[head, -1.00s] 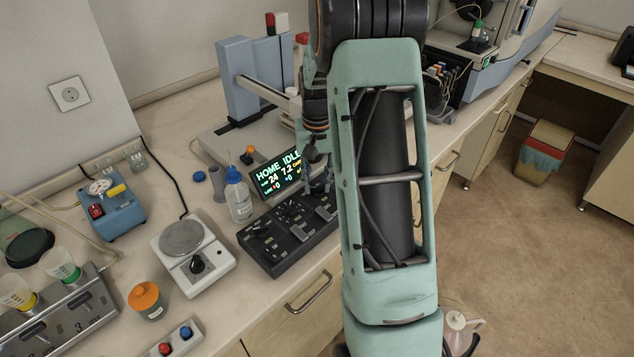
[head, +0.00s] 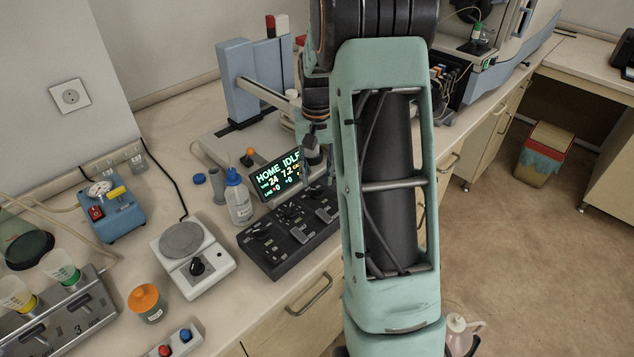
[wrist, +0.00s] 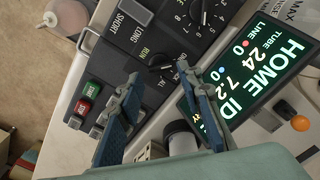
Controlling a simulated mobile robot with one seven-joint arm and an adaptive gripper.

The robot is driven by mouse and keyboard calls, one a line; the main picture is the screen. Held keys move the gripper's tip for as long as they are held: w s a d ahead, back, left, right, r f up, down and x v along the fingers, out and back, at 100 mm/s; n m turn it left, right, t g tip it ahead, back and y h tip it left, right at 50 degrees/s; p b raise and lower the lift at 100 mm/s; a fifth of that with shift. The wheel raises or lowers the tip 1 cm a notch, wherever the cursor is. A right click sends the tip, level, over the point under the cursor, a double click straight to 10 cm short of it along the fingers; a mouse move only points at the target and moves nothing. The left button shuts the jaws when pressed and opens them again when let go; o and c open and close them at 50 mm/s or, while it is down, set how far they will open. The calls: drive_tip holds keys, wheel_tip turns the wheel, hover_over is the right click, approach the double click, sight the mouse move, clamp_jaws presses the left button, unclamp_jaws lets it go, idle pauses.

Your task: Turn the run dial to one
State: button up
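The run dial (wrist: 160,62) is a black knob on the dark control panel (wrist: 104,62), with "RUN" printed beside it in the wrist view. Its exact pointer setting is hard to read. My gripper (wrist: 160,76) is open, with its two blue-grey fingers apart on either side of the dial in that view. I cannot tell whether they touch it. In the head view the panel (head: 272,264) lies on the bench, and my gripper (head: 312,160) is above its far right part, partly hidden by my arm.
A lit screen (head: 280,174) reading "HOME IDLE" stands behind the panel, close to the right finger in the wrist view. Another numbered knob (wrist: 197,12) and green and red buttons (wrist: 87,98) share the panel.

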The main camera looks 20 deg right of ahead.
wheel_tip(320, 180, up, 9)
idle(0.3)
idle(0.4)
